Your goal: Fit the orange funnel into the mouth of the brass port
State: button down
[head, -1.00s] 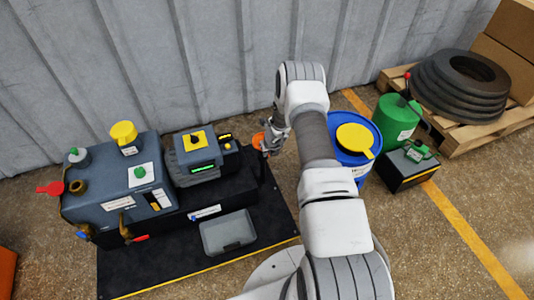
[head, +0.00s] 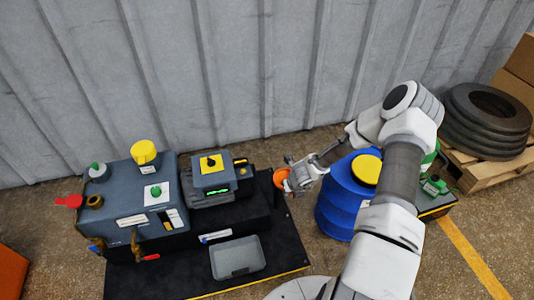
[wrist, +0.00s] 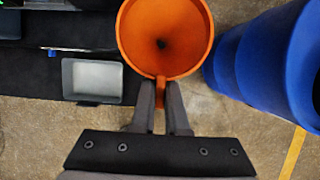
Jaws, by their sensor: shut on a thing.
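The orange funnel (head: 281,179) is held by its tab in my gripper (head: 290,183), to the right of the machine. In the wrist view the funnel (wrist: 165,38) faces the camera with its wide mouth, and the gripper's fingers (wrist: 160,95) are shut on its handle. The brass port (head: 95,202) is an open ring on the left part of the grey machine (head: 140,210), well apart from the funnel. The funnel's spout is hidden.
A blue drum (head: 342,205) with a yellow lid stands close to the right of my gripper. A yellow cap (head: 144,152), a red-handled part (head: 68,201) and a green-topped fitting (head: 98,171) rise around the port. A grey tray (head: 238,258) lies in front on the black base.

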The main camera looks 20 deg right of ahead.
jog(key=w+a+r+n+g+y, duration=0.2)
jog(key=w+a+r+n, duration=0.1)
jog(key=a+r+n, duration=0.45)
jog(key=w+a+r+n+g+y, duration=0.2)
jog(key=w+a+r+n, duration=0.1)
jog(key=a+r+n, duration=0.5)
jog(key=s+d+r+n+g+h+p, duration=0.1)
jog(key=s+r+n+p, duration=0.3)
jog(key=r+n+p, duration=0.2)
jog(key=s+d+r+n+g+h+p, duration=0.1)
jog(key=s+r+n+p, duration=0.3)
jog(key=r, duration=1.1)
jog(key=s+d+r+n+g+h+p, duration=0.2)
jog(key=s+r+n+p, duration=0.2)
jog(key=r+n+p, duration=0.6)
jog(key=r+p, duration=0.1)
jog(key=p, duration=0.4)
jog(key=shift+s+g, duration=0.35)
jog(key=shift+g, duration=0.05)
jog(key=shift+a+n, duration=0.15)
jog(key=shift+n, duration=0.1)
